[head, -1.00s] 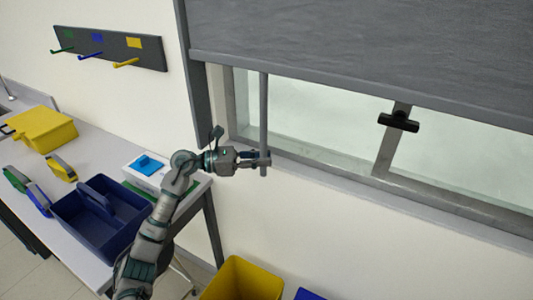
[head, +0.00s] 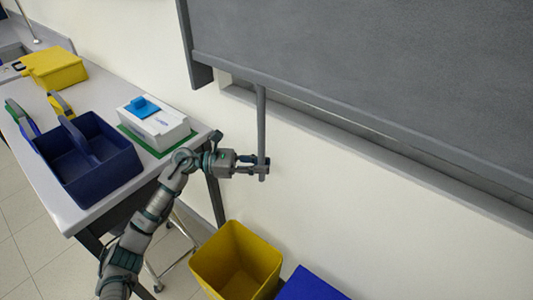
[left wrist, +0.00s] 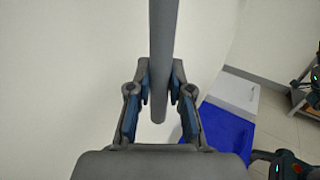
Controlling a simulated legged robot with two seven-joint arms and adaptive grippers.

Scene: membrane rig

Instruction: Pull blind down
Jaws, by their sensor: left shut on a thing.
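The grey blind (head: 370,70) covers nearly all of the window in the head view, with a narrow strip of the opening showing below its lower edge. A grey pull rod (head: 261,115) hangs from the blind's lower edge near its left end. My left gripper (head: 262,170) is shut on the rod close to its bottom end. In the left wrist view the rod (left wrist: 163,60) runs down between the two blue-padded fingers (left wrist: 160,90). My right gripper is not in the head view.
A table (head: 85,218) at the left holds a blue caddy (head: 112,168), a white box (head: 158,128) and a yellow case (head: 55,68). A yellow bin (head: 235,262) and a blue bin (head: 310,285) stand on the floor below. The wall around my left gripper is clear.

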